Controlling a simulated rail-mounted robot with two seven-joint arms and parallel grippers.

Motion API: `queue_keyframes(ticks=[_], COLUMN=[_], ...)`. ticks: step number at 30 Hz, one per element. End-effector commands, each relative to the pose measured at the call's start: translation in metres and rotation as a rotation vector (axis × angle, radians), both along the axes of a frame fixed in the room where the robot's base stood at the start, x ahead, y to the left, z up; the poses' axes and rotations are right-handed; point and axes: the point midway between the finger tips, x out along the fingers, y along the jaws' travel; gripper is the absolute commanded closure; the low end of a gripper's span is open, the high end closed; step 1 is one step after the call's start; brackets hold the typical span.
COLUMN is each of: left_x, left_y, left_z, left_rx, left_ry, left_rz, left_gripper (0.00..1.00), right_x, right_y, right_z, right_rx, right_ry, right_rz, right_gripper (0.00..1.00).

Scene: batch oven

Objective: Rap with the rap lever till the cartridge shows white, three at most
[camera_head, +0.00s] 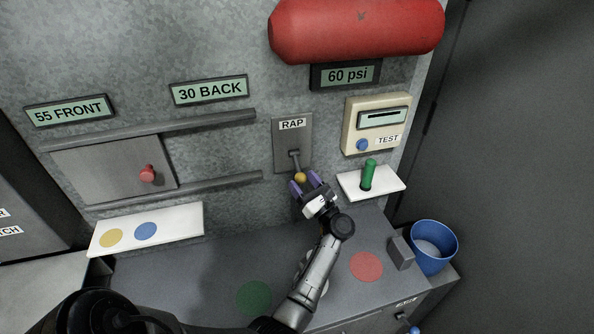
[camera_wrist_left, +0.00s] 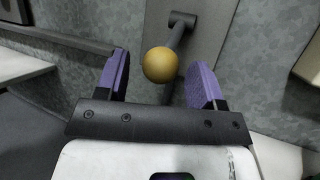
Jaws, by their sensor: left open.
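The rap lever (camera_head: 295,160) is a grey rod with a yellow ball knob (camera_head: 300,177), on a grey plate labelled RAP (camera_head: 292,132). My left gripper (camera_head: 304,183) is open, with purple fingers at the knob. In the left wrist view the knob (camera_wrist_left: 161,65) shows between the two fingers, with a gap on each side. I cannot tell how deep it sits between them. A green cylinder (camera_head: 368,175) stands upright on a small white shelf (camera_head: 390,184) to the right; I cannot tell whether it is the cartridge. No white shows on it. My right gripper is not in view.
A beige box labelled TEST (camera_head: 376,124) is right of the lever. A red tank (camera_head: 357,28) hangs above a 60 psi display (camera_head: 345,75). A blue bucket (camera_head: 434,246) and grey block (camera_head: 401,252) are at right. A sliding panel (camera_head: 112,168) and white shelf (camera_head: 180,232) are left.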

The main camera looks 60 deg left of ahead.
Motion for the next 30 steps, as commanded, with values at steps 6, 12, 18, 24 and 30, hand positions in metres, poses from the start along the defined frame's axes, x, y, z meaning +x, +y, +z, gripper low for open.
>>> queue_keyframes(ticks=[6,12,18,24,30], left_x=[-0.003,-0.004,-0.004,-0.004,-0.004], left_y=[0.022,0.031,0.032,0.032,0.032], left_z=[0.011,0.014,0.014,0.014,0.014], left_rx=[0.000,0.000,-0.001,-0.001,-0.001], left_ry=[0.000,0.000,-0.001,-0.001,-0.001], left_rz=[0.000,0.000,-0.001,-0.001,-0.001], left_gripper=[0.38,0.38,0.38,0.46,0.65], right_x=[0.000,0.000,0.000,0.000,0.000], right_y=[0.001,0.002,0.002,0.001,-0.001], right_z=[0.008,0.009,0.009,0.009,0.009], right_rx=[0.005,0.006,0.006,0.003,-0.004], right_ry=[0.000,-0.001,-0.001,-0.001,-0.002], right_rz=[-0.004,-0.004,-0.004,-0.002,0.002], right_gripper=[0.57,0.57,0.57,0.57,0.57])
